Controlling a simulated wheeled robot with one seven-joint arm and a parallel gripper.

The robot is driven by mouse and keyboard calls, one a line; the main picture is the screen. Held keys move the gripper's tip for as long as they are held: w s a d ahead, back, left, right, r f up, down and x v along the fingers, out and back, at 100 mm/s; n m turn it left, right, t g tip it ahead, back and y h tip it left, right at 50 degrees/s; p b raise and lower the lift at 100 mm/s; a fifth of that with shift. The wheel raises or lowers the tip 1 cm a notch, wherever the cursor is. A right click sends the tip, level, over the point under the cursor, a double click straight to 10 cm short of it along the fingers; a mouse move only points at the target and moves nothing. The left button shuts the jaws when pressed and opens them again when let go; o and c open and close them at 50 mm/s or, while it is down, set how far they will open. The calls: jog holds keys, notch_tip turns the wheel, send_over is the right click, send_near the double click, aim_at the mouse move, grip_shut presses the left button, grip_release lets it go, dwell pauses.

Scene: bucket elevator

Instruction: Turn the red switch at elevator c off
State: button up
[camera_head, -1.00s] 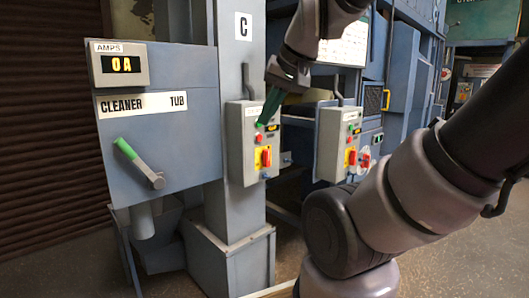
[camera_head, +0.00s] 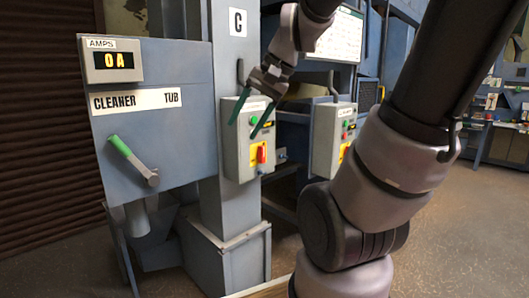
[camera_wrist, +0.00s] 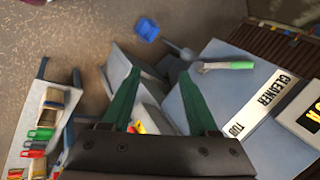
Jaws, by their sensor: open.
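The red switch (camera_head: 262,152) sits on a yellow plate low on the grey control box (camera_head: 230,160), mounted on the blue column marked C (camera_head: 238,22). My gripper (camera_head: 249,130) is open and empty, its two green fingers pointing down in front of the box's upper part, above the red switch. The fingers hide part of the box's buttons. In the wrist view my fingers (camera_wrist: 160,95) are spread apart, and a bit of red and yellow (camera_wrist: 140,127) shows between them, partly hidden by the gripper body. Contact with the box cannot be told.
A second control box (camera_head: 328,135) with its own red switch stands to the right. The cleaner tub panel (camera_head: 150,135) with a green-handled lever (camera_head: 130,158) is to the left. A table with several coloured items (camera_wrist: 40,130) shows in the wrist view. Floor is open at right.

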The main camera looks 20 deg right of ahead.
jog(key=w+f+m+y, duration=0.3)
jog(key=w+m+y, duration=0.25)
jog(key=w, duration=0.45)
jog(key=m+t+h, duration=0.4)
jog(key=m+t, duration=0.9)
jog(key=m, duration=0.7)
send_near(264, 149)
jog(key=shift+n, duration=0.25)
jog(key=x, duration=0.9)
jog(key=shift+w+a, duration=0.1)
jog(key=shift+w, duration=0.15)
jog(key=shift+r, duration=0.1)
grip_shut()
